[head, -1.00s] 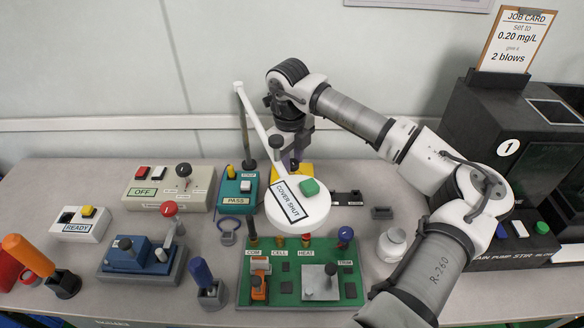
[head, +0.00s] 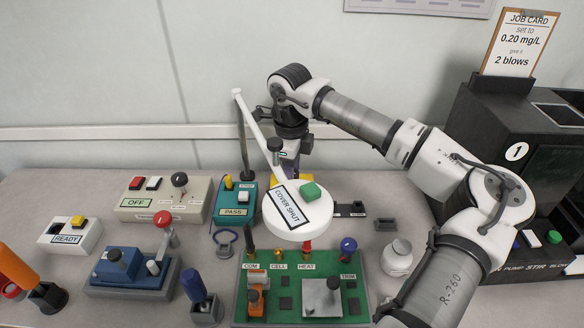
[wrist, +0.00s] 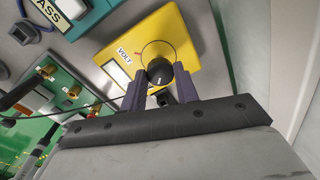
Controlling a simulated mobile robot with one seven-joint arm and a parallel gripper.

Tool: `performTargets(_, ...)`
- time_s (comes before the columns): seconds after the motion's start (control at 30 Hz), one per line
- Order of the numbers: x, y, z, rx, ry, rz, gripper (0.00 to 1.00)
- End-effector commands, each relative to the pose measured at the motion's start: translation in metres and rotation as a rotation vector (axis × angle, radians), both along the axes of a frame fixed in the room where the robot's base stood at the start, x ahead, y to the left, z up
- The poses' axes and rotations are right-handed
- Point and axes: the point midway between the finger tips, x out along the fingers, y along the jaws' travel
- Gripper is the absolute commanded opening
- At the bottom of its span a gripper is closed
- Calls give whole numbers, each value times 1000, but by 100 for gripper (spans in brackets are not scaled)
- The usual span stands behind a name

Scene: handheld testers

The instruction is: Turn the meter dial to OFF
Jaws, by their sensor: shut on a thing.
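The meter is a yellow box (wrist: 178,38) with a white VOLT label on its face in the wrist view. Its round black dial (wrist: 159,70) sits inside a thin printed ring. My gripper (wrist: 159,86) is shut on the dial, with a purple-grey finger on either side. No OFF mark on the meter is readable, so I cannot tell the dial's setting. In the head view only a yellow sliver of the meter shows; the white COVER SHUT disc and my arm hide the rest.
The COVER SHUT disc (head: 312,222) on its white arm stands in front of the meter. A teal PASS box (head: 234,196) is left of it, and a green board (head: 268,316) lies in front. A grey box (head: 195,205) reading OFF stands further left.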

Motion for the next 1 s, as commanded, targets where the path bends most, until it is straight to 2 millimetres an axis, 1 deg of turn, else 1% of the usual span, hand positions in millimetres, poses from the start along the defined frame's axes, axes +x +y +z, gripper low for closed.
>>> performTargets(0.2, 1, 1, 2, 2, -5, 1, 8)
performTargets(0.23, 1, 1, 2, 2, -5, 1, 32)
performTargets(0.4, 1, 1, 1, 1, -3, 0, 52)
performTargets(0.67, 0, 0, 1, 1, -1, -1, 52)
performTargets(0.77, 0, 0, 6, -1, -3, -1, 52)
performTargets(0.87, 0, 0, 19, -1, -4, -2, 52)
performTargets(0.97, -1, 1, 40, -2, -6, -2, 52)
performTargets(1.0, -1, 1, 49, -1, -6, -2, 52)
